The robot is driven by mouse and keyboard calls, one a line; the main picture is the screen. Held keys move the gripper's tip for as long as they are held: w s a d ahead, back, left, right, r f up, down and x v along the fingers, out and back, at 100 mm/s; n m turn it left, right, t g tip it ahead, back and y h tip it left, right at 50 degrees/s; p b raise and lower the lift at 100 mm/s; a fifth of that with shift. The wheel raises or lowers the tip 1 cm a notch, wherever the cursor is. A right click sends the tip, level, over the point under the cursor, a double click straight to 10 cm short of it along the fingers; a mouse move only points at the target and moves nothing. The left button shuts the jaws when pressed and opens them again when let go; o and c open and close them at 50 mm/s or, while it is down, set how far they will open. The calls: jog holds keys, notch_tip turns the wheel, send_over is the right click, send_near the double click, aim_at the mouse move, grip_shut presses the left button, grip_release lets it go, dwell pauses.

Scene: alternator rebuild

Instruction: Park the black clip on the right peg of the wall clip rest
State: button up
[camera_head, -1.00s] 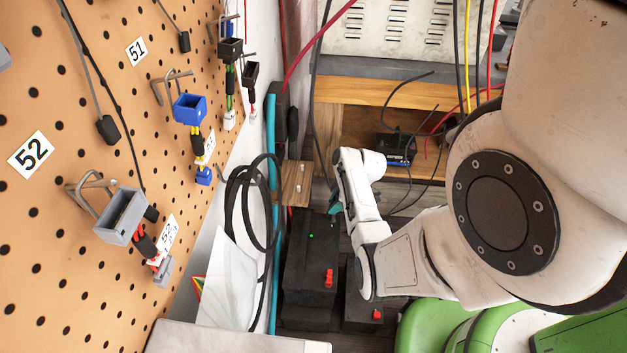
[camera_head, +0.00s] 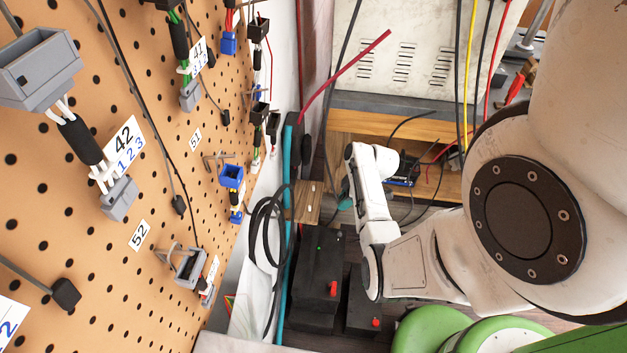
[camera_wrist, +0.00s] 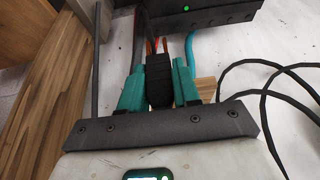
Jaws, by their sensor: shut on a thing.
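In the wrist view my gripper (camera_wrist: 159,88) has teal fingers shut on a black ribbed block, which looks like the black clip (camera_wrist: 159,80). In the head view my gripper (camera_head: 346,190) shows only as a bit of teal; the clip is hidden there. A small wooden plate with two pale pegs, which looks like the wall clip rest (camera_head: 305,208), is just left of my gripper, apart from it in the picture. In the wrist view a piece of light wood (camera_wrist: 206,90) shows right of the fingers; no pegs can be made out there.
A pegboard (camera_head: 90,260) with hanging connectors fills the left. Black boxes with red knobs (camera_head: 315,275) stand below my gripper. Looped black cables (camera_head: 262,225) and a teal tube (camera_head: 284,250) run beside the wooden plate. A wooden shelf (camera_head: 400,125) stands behind.

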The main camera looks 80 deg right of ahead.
notch_tip(320, 180, up, 12)
jog(key=p, duration=1)
jog(key=shift+r, duration=0.25)
jog(key=b, duration=0.5)
send_over(308, 194)
jog(key=s+d, duration=0.2)
jog(key=f, duration=0.1)
jog(key=b+x, duration=0.2)
jog(key=x, duration=0.1)
jog(key=shift+s+f, duration=0.25)
jog(key=shift+s, duration=0.05)
jog(key=shift+f+b, duration=0.9)
jog(key=shift+f+b, duration=1)
jog(key=shift+f, duration=0.2)
jog(key=o, duration=0.8)
